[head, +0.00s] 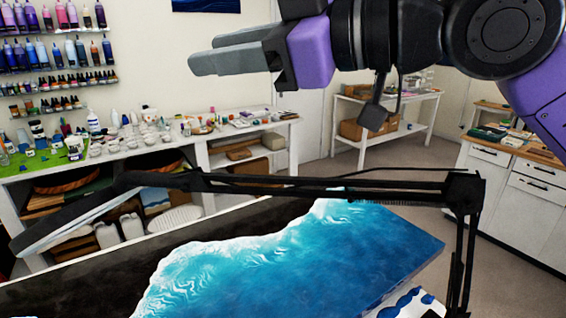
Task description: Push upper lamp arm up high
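The black upper lamp arm (320,186) runs nearly level across the middle of the head view. It joins the upright lower lamp arm (461,255) at an elbow joint (465,188) on the right. At its left end a flat lamp head (70,222) tilts down to the left. My gripper (205,53) is at the top, with its grey fingers pointing left. It appears above the lamp arm in the picture and apart from it. The fingers overlap in this view, so any gap between them is hidden. Nothing shows held in them.
A blue-and-white resin panel (330,245) with a dark side lies below the lamp arm. A white workbench (215,160) with cups and bottles stands behind at left. A white table (425,99) is farther back, and a drawer cabinet (515,190) is at right. Floor shows between them.

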